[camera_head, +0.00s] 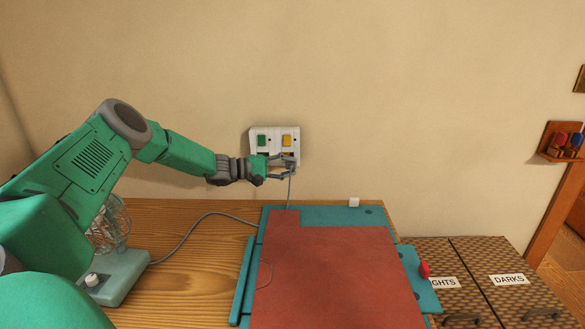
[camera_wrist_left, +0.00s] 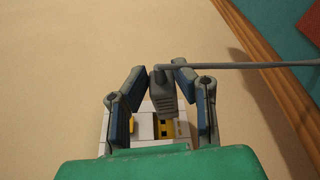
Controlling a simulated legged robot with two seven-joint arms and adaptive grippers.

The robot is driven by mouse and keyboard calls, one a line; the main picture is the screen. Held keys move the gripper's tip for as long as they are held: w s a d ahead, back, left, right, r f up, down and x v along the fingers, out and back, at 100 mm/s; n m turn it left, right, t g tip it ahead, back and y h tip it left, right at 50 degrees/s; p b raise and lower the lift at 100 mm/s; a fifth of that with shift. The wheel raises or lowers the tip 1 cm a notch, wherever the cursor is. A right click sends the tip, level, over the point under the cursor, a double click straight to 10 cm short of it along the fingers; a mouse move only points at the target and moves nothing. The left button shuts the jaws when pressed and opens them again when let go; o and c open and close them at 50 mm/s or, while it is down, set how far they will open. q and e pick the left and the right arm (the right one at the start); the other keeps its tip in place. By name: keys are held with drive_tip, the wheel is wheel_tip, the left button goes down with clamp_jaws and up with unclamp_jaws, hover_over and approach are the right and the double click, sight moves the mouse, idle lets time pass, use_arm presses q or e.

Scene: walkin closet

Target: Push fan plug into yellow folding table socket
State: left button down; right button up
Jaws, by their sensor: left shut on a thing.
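A white wall socket plate (camera_head: 274,131) is fixed to the wall above the table. It has a green switch (camera_head: 262,140) on the left and a yellow switch (camera_head: 287,140) on the right. My left gripper (camera_head: 288,168) is at the plate's lower right, below the yellow switch. In the left wrist view the gripper (camera_wrist_left: 162,88) is shut on the grey fan plug (camera_wrist_left: 163,94), with a yellow part (camera_wrist_left: 165,130) of the plate just beyond it. Whether the plug's pins are in the socket is hidden. The fan (camera_head: 118,270) stands at the left. My right gripper is not in view.
The fan's grey cord (camera_head: 200,220) runs over the wooden table (camera_head: 190,260) towards the wall. A teal folding board with a red-brown cover (camera_head: 330,265) fills the table's middle. Wicker hampers (camera_head: 480,260) stand at the right. The wall around the plate is clear.

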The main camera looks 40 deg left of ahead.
use_arm(q)
drive_tip(key=shift+s+a+f+m+t+b, duration=0.15)
drive_tip(key=shift+a+m+b, duration=0.4)
drive_tip(key=shift+b, duration=0.65)
drive_tip(key=shift+w+a+f+m+t+b, duration=0.1)
drive_tip(key=shift+a+f+m+t+b, duration=0.15)
drive_tip(key=shift+m+b, duration=0.75)
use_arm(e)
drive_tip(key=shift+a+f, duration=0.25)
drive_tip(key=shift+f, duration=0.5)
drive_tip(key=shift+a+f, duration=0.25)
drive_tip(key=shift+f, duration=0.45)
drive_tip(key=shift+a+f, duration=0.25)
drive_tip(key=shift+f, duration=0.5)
